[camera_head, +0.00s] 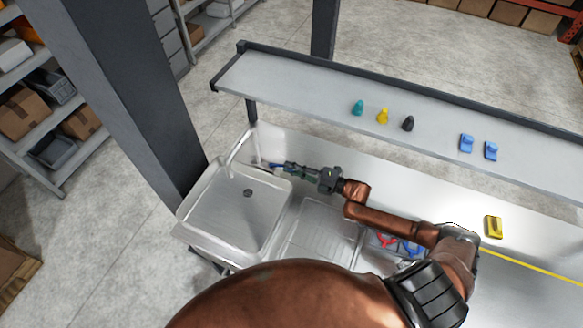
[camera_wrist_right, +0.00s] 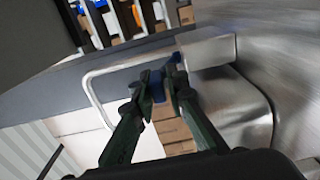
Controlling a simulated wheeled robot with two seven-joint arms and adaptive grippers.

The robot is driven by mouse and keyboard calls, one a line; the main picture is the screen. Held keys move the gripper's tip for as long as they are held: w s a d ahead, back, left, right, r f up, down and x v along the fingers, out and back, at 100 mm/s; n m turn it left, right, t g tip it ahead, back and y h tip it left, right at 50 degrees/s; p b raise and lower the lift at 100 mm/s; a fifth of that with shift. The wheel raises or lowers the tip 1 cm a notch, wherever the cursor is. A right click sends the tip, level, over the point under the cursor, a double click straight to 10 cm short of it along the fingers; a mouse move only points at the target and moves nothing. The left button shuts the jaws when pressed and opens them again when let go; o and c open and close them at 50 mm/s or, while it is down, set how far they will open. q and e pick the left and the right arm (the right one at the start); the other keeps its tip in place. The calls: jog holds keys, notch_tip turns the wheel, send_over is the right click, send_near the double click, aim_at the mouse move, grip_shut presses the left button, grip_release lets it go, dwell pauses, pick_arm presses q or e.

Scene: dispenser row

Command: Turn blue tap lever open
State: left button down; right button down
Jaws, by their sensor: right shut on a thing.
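The tap is a pale curved spout (camera_head: 237,146) at the back of the metal sink (camera_head: 192,213). Its blue lever (camera_head: 276,166) is small and partly hidden by my right gripper (camera_head: 284,168), which reaches in from the right. In the right wrist view the fingertips (camera_wrist_right: 166,84) are closed around the blue lever (camera_wrist_right: 157,87), beside a metal block (camera_wrist_right: 208,50) and the thin bent spout (camera_wrist_right: 91,92). How far the lever is turned cannot be told. My left gripper does not show.
A raised shelf (camera_head: 300,84) behind the counter carries teal, yellow and black pieces and two blue ones. A yellow item (camera_head: 493,227) sits on the counter at right. Red and blue tools (camera_head: 386,241) lie in a tray partly behind my arm. A dark post (camera_head: 127,95) stands left.

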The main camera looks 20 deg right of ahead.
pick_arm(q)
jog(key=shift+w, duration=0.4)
pick_arm(e)
jog(key=shift+r, duration=0.25)
